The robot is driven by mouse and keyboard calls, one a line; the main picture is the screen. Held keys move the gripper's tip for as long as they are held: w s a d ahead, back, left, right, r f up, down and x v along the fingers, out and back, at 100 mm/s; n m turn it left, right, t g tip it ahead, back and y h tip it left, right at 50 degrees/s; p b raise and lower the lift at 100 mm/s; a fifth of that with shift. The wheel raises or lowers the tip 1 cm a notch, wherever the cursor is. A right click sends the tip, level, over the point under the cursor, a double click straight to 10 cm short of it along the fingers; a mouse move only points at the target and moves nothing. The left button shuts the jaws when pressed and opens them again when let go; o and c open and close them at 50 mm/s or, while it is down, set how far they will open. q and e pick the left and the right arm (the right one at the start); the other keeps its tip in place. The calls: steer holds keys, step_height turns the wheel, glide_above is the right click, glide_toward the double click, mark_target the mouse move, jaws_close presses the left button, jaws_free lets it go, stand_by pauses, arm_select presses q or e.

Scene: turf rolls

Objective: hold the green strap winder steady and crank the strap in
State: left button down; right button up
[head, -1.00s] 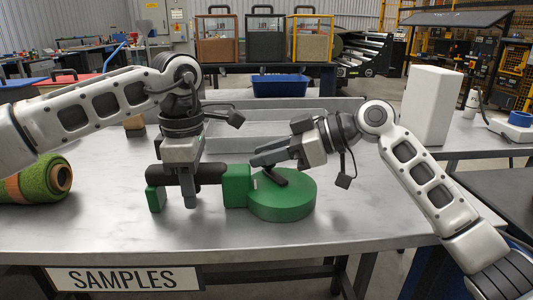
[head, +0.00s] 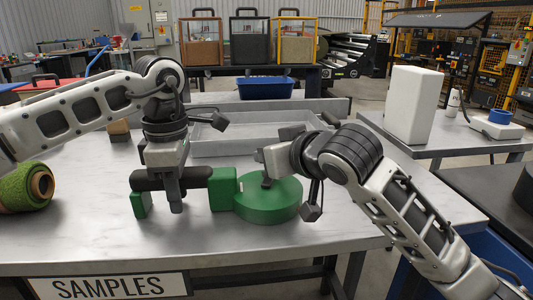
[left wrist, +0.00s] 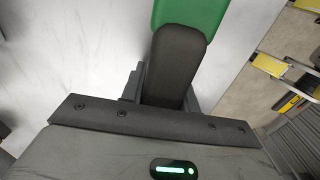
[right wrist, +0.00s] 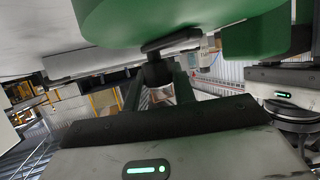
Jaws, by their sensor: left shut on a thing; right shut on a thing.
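The green strap winder lies on the metal table (head: 330,230). It has a round green drum (head: 270,208), a green block (head: 222,190), a dark grip bar (head: 198,178) and a green end piece (head: 140,204). My left gripper (head: 177,195) is shut across the dark bar, which also shows between its fingers in the left wrist view (left wrist: 178,62). My right gripper (head: 268,170) is over the drum, shut on the crank's dark knob (right wrist: 157,72). The crank arm (right wrist: 172,40) shows in the right wrist view against the drum. No strap is discernible.
A green turf roll (head: 22,190) lies at the table's left. A grey tray (head: 225,145) stands behind the winder, with a blue bin (head: 266,88) beyond. A white block (head: 413,105) stands on the right-hand side table. The table front is clear.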

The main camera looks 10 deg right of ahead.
arm_select(q)
steer(key=shift+f, duration=0.3)
arm_select(e)
steer(key=m+h, duration=0.2)
steer(key=d+m+h, duration=0.1)
steer(key=h, duration=0.1)
steer(key=s+m+h, duration=0.1)
steer(key=m+h, duration=0.1)
steer(key=shift+s+d+f+m+t+h, duration=0.1)
steer(key=shift+d+f+m+t+h, duration=0.05)
steer(key=shift+m+t+h, duration=0.2)
steer(key=m+h, duration=0.1)
steer(key=h, duration=0.1)
steer(key=s+m+g+h, duration=0.1)
steer(key=m, duration=0.1)
steer(key=d+m+g+h, duration=0.1)
steer(key=m+h, duration=0.1)
steer(key=shift+s+h, duration=0.3)
steer(key=shift+h, duration=0.05)
steer(key=shift+d+m, duration=0.1)
steer(key=shift+m, duration=0.15)
steer(key=o, duration=1)
steer(key=v, duration=0.7)
steer(key=shift+s+a, duration=0.2)
steer(key=shift+s, duration=0.05)
